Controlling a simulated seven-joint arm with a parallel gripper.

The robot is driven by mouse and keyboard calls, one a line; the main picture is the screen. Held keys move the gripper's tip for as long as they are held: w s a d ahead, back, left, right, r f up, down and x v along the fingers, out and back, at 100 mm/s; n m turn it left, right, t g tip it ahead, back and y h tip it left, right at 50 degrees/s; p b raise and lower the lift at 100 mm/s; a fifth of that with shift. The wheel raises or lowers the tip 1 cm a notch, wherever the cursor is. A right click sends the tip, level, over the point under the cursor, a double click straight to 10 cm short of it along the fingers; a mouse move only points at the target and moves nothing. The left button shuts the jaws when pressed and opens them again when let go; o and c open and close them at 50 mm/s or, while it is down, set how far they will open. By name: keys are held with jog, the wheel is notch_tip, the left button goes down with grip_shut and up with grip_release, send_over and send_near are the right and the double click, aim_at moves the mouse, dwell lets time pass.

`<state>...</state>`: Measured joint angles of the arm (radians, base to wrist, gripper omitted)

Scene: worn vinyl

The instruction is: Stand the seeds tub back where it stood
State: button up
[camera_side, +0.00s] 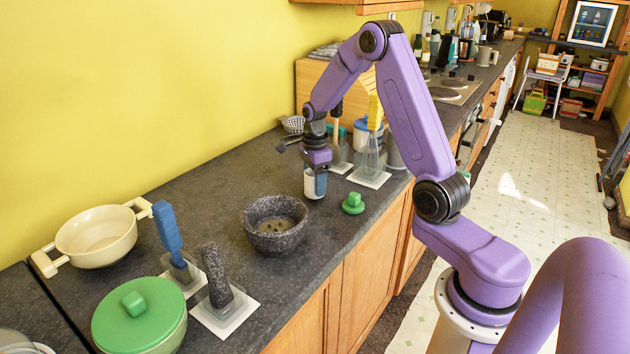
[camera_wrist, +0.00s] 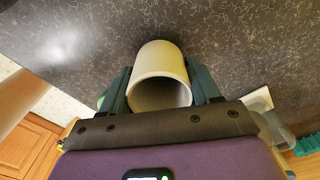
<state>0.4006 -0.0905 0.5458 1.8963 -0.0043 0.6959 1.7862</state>
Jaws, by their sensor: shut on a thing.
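My gripper (camera_side: 316,184) is shut on the seeds tub (camera_side: 309,182), a small pale cylinder, with one blue finger showing across its side. In the wrist view the tub (camera_wrist: 158,62) sits between both fingers, its open mouth towards the camera; its inside is shaded and I see no seeds in it. The tub is over the counter between the mortar and the utensil stands; I cannot tell whether its base touches the counter. A small green lid with a knob (camera_side: 353,204) lies on the counter just right of the tub. The dark stone mortar (camera_side: 262,241) stands to the left, with small dark bits inside.
A whisk stand (camera_side: 369,180) and other tubs stand close behind my gripper. Front left are a pestle on a stand (camera_side: 216,275), a blue-handled tool (camera_side: 167,232), a green-lidded pot (camera_side: 150,318) and a cream pot (camera_side: 98,237). The counter (camera_side: 200,200) behind the mortar is clear.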

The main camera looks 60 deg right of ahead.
jog(key=shift+f, duration=0.65)
dwell(1.0)
jog(key=o, duration=1.3)
jog(key=shift+r, duration=0.15)
notch_tip(320, 180, up, 8)
dwell(1.5)
dwell(0.4)
notch_tip(320, 180, up, 17)
dwell(0.6)
jog(key=shift+r, duration=0.1)
